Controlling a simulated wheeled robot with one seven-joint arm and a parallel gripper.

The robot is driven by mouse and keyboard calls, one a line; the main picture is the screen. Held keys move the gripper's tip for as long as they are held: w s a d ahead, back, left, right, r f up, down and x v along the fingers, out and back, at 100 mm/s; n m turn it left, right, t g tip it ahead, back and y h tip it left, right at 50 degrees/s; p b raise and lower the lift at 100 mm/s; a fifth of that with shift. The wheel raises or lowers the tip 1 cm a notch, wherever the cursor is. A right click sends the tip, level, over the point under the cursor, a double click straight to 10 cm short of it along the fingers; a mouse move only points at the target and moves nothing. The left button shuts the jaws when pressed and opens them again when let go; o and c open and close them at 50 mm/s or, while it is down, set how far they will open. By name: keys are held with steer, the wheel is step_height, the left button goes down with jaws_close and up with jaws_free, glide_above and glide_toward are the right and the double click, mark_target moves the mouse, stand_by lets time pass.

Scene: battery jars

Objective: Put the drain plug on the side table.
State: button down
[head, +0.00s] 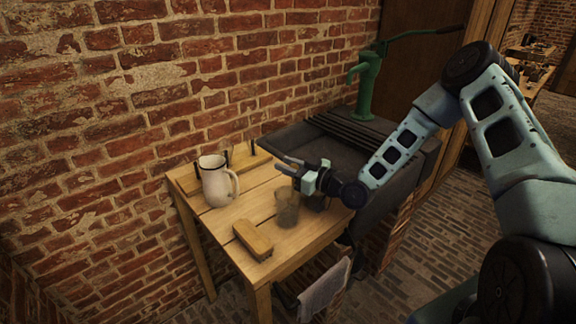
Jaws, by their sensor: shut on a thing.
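The side table appears to be the wooden slatted table (226,222) against the brick wall. My gripper (287,166) is over the table's back right part, near the sink, with its fingers pointing left. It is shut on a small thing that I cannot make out. I cannot identify the drain plug anywhere in this view; the fingers may hide it. A dark patch lies below the gripper, and I cannot tell whether it is an object or shadow.
A clear glass jar (287,209) stands on the table just below my gripper. A cream jug (214,182) stands left, and a wooden block or brush (253,240) lies at the front. A dark sink (305,143) with a green hand pump (366,85) adjoins the table. A cloth (324,290) hangs below.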

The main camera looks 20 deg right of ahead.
steer(key=shift+f, duration=0.1)
steer(key=c, duration=1.1)
jaws_free()
steer(key=shift+c, duration=0.2)
steer(key=shift+s+d, duration=0.25)
steer(key=b+v, duration=0.3)
steer(key=v, duration=0.8)
steer(key=shift+s, duration=0.2)
